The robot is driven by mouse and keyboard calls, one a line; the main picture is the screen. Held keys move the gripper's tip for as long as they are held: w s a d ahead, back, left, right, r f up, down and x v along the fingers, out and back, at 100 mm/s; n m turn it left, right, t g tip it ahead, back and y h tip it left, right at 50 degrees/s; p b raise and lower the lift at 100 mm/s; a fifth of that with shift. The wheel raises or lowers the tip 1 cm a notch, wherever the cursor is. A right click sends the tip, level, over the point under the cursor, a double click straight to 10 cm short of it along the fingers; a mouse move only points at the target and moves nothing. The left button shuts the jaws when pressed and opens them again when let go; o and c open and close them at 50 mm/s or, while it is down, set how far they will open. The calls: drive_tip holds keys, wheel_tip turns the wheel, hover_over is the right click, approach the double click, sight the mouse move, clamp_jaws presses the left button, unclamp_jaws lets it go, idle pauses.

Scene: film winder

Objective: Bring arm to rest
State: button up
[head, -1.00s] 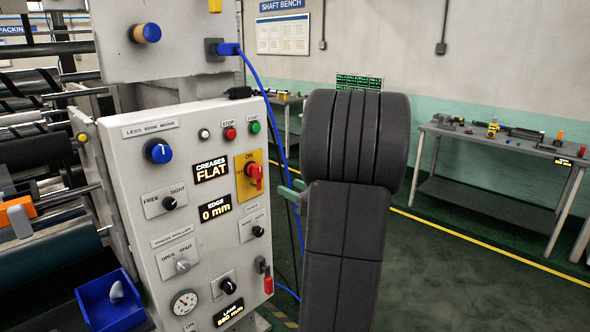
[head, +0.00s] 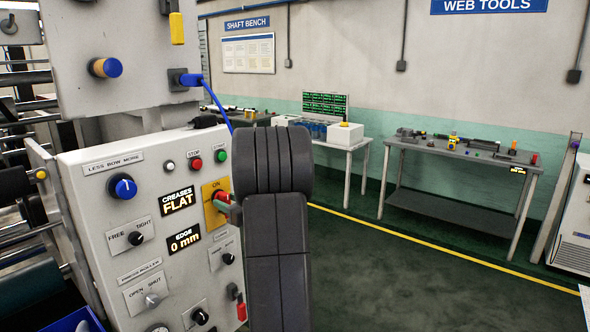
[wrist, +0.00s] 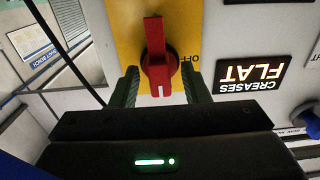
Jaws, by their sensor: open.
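My arm rises in front of the grey control panel (head: 110,220) in the head view and hides part of its right side. My gripper (wrist: 160,85) is open in the wrist view, its two green fingers on either side of the red rotary switch (wrist: 158,58) on a yellow plate. I cannot tell whether they touch it. In the head view a green fingertip (head: 233,212) shows beside the switch, and most of the gripper is hidden behind my arm. The display reads "CREASES FLAT" (head: 180,200), and the one below reads "EDGE 0 mm" (head: 184,243).
A blue cable (head: 213,98) hangs from the upper box close to my arm. Rollers (head: 20,185) stand at the left. A bench with tools (head: 460,150) and a white table (head: 345,142) stand along the back wall. The floor right of my arm is clear.

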drive_tip(key=shift+d, duration=0.15)
drive_tip(key=b+v, duration=0.3)
drive_tip(key=v, duration=1.1)
drive_tip(key=shift+n, duration=0.3)
drive_tip(key=p+x, duration=0.2)
drive_tip(key=x, duration=1.2)
drive_tip(key=shift+a+f, duration=0.2)
drive_tip(key=n+b, duration=0.1)
drive_tip(key=n, duration=0.1)
drive_tip(key=shift+d+n+b, duration=0.15)
drive_tip(key=shift+n+b, duration=0.2)
drive_tip(key=shift+n, duration=0.05)
drive_tip(key=n+b, duration=0.3)
drive_tip(key=n, duration=0.1)
drive_tip(key=shift+n, duration=0.4)
drive_tip(key=shift+r+n+b, duration=0.2)
drive_tip(key=shift+n+b, duration=0.45)
drive_tip(key=shift+n, duration=0.45)
